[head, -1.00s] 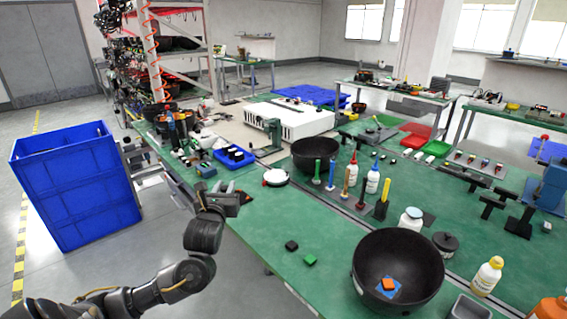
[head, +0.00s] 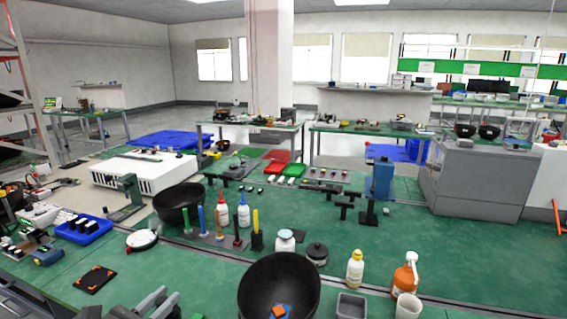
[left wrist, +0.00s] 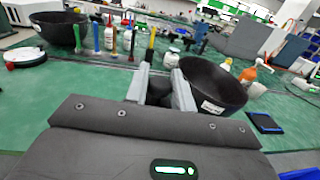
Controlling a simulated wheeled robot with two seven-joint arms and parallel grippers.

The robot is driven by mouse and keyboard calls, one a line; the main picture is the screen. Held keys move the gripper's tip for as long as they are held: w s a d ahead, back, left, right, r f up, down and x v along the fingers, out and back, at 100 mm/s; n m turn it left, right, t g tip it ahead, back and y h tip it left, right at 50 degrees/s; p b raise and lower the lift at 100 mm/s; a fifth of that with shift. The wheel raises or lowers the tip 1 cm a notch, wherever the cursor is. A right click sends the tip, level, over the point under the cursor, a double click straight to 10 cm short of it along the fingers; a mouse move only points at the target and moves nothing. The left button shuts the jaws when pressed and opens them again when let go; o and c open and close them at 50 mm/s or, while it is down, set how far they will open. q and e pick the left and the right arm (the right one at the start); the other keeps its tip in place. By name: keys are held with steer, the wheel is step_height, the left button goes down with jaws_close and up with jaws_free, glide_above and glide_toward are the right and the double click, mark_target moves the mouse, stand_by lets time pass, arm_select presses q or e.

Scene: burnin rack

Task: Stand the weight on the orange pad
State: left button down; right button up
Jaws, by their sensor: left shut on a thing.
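The orange pad (head: 95,279) is a dark square with orange edges, lying flat on the green bench at the lower left of the head view, with nothing on it. My left gripper (head: 158,302) is at the bottom edge of the head view, right of the pad and apart from it. In the left wrist view its two grey fingers (left wrist: 161,82) are shut on a dark thing (left wrist: 159,93), which I take to be the weight. The fingers and gripper body hide most of it, so I cannot tell its tilt. My right gripper is not in view.
A large black bowl (head: 279,283) holding an orange and blue piece stands right of the gripper. A white round dish (head: 142,240), a blue tray (head: 84,229) and upright coloured tools (head: 219,224) stand behind. Bench between pad and dish is clear.

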arm_select(q)
steer(key=s+d+f+m+h, duration=0.1)
steer(key=s+d+f+h, duration=0.1)
steer(key=s+d+f, duration=0.1)
steer(key=shift+s+f+g, duration=0.3)
steer(key=shift+s+f, duration=0.4)
steer(key=shift+s, duration=0.15)
steer(key=shift+d, duration=0.2)
steer(key=shift+r, duration=0.1)
stand_by(0.6)
step_height(320, 180, up, 14)
steer(key=p, duration=1.3)
steer(key=shift+f+p, duration=0.25)
steer(key=shift+p, duration=0.1)
